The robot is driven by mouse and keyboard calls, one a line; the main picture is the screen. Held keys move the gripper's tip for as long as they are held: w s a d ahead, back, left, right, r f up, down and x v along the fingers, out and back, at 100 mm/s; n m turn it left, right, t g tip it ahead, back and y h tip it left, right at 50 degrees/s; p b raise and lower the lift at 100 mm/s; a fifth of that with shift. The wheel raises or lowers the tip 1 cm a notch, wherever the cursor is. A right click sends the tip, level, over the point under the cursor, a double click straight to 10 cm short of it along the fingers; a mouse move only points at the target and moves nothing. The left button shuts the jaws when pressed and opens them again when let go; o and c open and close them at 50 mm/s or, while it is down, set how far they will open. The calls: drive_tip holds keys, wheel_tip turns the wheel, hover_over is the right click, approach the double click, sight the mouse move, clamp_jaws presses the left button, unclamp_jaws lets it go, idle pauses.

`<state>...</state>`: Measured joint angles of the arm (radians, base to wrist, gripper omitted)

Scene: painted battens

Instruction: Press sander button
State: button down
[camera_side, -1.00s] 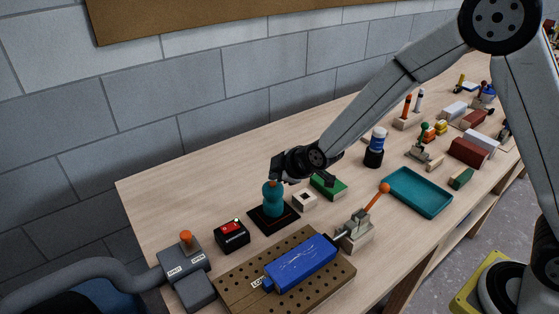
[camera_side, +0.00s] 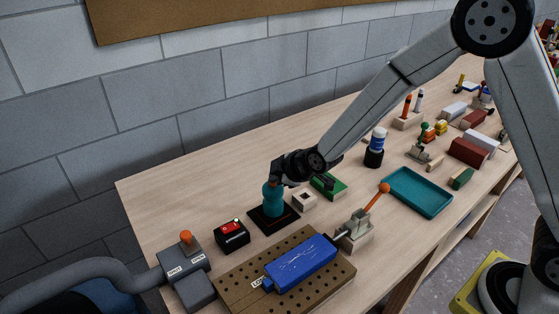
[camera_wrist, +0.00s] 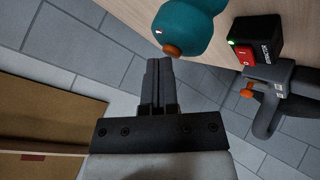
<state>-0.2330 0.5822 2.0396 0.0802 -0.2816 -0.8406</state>
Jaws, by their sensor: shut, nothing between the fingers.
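The teal sander (camera_side: 273,203) stands upright on a dark square pad (camera_side: 258,219) in the side view. It also shows at the top of the wrist view (camera_wrist: 190,22), with an orange button (camera_wrist: 172,50) on its end. My gripper (camera_side: 276,181) is right at the sander's top in the side view and covers the button there. In the wrist view my shut, empty fingers (camera_wrist: 158,62) point close beside the button. Whether they touch it I cannot tell.
A black box (camera_side: 231,237) with a red switch and a green light stands left of the sander. A grey unit (camera_side: 180,259) with an orange knob is further left. A blue batten (camera_side: 300,264) lies clamped on a perforated board in front. A green block (camera_side: 328,186) is behind right.

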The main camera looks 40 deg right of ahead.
sight(276, 187)
drive_tip(key=shift+r, duration=0.5)
idle(0.4)
drive_tip(key=shift+r, duration=2.95)
